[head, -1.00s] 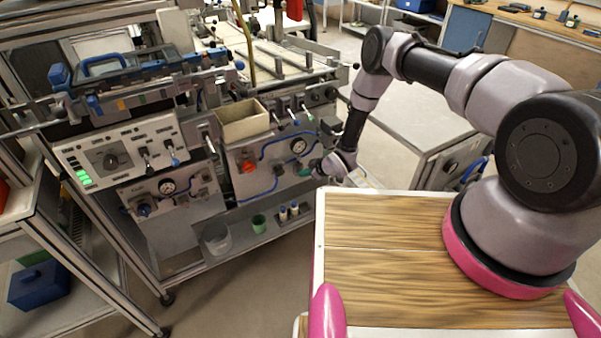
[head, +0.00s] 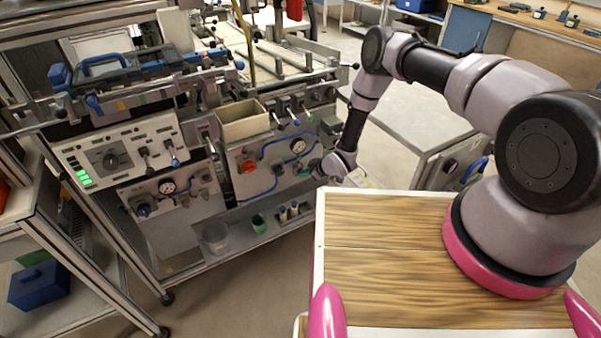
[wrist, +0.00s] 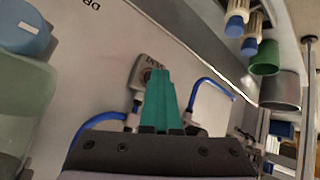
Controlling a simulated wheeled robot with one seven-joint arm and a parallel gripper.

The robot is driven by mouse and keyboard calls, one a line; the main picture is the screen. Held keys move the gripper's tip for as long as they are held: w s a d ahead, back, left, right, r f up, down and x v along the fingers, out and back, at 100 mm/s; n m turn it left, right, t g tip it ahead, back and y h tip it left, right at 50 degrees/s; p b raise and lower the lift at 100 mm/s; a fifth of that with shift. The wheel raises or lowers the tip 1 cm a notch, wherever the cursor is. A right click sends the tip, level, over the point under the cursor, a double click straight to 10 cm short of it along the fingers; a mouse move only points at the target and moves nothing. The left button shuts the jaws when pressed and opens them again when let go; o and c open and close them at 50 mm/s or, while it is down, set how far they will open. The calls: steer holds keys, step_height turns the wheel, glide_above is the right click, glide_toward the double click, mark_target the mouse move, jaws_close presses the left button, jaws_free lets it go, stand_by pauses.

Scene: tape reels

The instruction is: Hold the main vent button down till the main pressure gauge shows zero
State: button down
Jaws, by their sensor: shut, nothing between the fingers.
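My gripper (wrist: 158,76) is shut, with its green fingers together and nothing between them. In the wrist view its tips overlap a small grey block lettered VENT (wrist: 141,72) on the pale panel. The fingers hide most of the button there, and I cannot tell whether it is pressed. In the head view my gripper (head: 307,171) is at the lower right of the right-hand panel. A round white gauge (head: 297,146) sits just above it on that panel; its needle is too small to read. Another gauge (head: 167,187) is on the left panel.
Blue hoses (wrist: 210,84) run close beside the block. A green cup (wrist: 265,58), a grey cup (wrist: 281,90) and blue-tipped bottles (wrist: 243,22) stand on the lower shelf. A red knob (head: 248,167) and a beige bin (head: 243,121) are to the gripper's left.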

steer(key=shift+s+d, duration=0.45)
steer(key=shift+s, duration=0.3)
steer(key=s+d, duration=0.1)
steer(key=s, duration=0.1)
steer(key=s+d, duration=0.1)
steer(key=s, duration=0.1)
steer(key=shift+d, duration=0.4)
